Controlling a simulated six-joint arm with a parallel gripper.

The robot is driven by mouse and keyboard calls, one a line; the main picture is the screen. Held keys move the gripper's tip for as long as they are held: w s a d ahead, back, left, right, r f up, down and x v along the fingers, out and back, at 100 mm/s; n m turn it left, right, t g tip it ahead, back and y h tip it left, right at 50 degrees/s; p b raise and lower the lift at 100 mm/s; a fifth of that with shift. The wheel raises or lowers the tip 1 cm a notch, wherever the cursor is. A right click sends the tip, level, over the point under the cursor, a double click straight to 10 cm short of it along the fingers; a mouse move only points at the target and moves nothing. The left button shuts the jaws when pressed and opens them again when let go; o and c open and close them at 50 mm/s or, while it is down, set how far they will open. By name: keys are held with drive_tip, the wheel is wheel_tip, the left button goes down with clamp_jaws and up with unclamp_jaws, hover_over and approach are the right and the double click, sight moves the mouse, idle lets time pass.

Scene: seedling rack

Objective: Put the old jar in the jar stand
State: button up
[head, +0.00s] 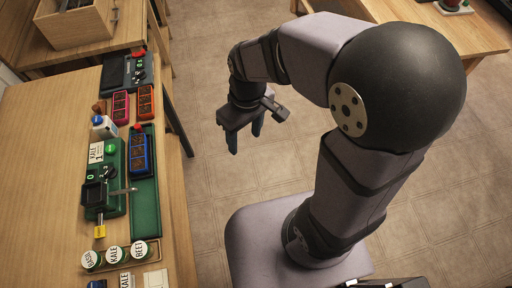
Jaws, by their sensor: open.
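My gripper (244,138) hangs over the open floor, right of the bench. It is open with nothing visible between its fingers. At the near end of the bench, a low wooden holder (157,246) that looks like the jar stand carries three round jars with labelled lids. These are the BASIL jar (91,260), the KALE jar (114,255) and the BEET jar (139,249). I cannot tell which thing is the old jar. My gripper is well apart from the jars.
The bench (40,170) also bears a green device (104,190), a long green tray (146,210), several coloured seedling trays (138,152) and a white bottle (104,127). A wooden box (85,30) stands at the far left. The bench's left part is clear.

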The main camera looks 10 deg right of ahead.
drive_tip(key=s+d+f+m, duration=0.2)
drive_tip(key=s+d+m, duration=0.3)
drive_tip(key=d, duration=0.3)
drive_tip(key=shift+s+d+m+h, duration=0.15)
drive_tip(key=shift+s+m+h, duration=0.05)
drive_tip(key=shift+m+h, duration=0.25)
wheel_tip(320, 180, down, 13)
drive_tip(key=b, duration=1.2)
drive_tip(key=shift+r+b, duration=0.15)
drive_tip(key=shift+b, duration=0.25)
